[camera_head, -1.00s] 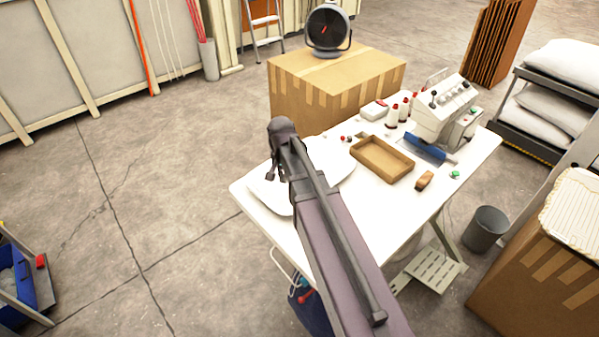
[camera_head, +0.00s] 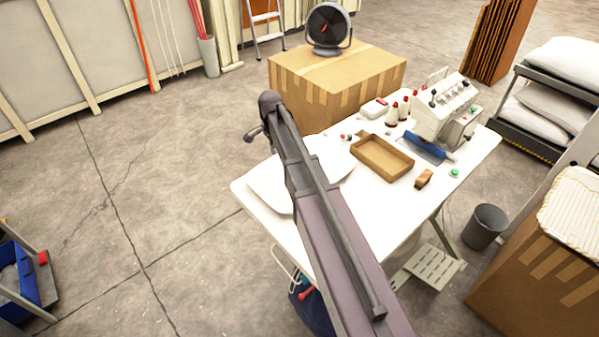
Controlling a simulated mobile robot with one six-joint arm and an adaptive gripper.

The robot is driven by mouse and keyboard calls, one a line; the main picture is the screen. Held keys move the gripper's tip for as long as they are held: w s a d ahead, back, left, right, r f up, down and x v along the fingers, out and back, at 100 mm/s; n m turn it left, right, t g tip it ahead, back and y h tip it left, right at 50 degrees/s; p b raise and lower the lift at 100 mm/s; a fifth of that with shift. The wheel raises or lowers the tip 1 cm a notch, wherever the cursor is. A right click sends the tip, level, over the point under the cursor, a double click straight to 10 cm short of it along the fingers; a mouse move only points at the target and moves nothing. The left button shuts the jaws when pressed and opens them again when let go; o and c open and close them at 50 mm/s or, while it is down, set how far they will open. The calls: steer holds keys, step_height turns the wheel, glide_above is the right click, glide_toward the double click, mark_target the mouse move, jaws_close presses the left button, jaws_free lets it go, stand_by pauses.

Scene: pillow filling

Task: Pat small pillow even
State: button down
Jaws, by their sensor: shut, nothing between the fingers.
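The small white pillow (camera_head: 268,190) lies flat on the left end of the white table. My arm crosses over its middle and hides part of it, and another part shows to the right of the arm. The white pillow blends with the white tabletop, so I cannot tell how even its surface is. My gripper (camera_head: 252,135) is at the far end of the arm, up and left of the pillow in the picture. It looks apart from the pillow and is shut with nothing in it.
A large cardboard box (camera_head: 335,80) with a fan (camera_head: 328,28) stands behind. Open floor lies left of the table.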

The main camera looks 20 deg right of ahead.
steer(key=shift+f, duration=0.1)
steer(key=b, duration=0.8)
glide_above(276, 175)
step_height(276, 175, down, 8)
steer(key=shift+r, duration=0.1)
stand_by(0.3)
step_height(276, 175, down, 3)
steer(key=b, duration=0.3)
steer(key=shift+f, duration=0.2)
steer(key=shift+r+p, duration=2.3)
steer(key=shift+r, duration=0.2)
stand_by(0.4)
steer(key=shift+r, duration=0.1)
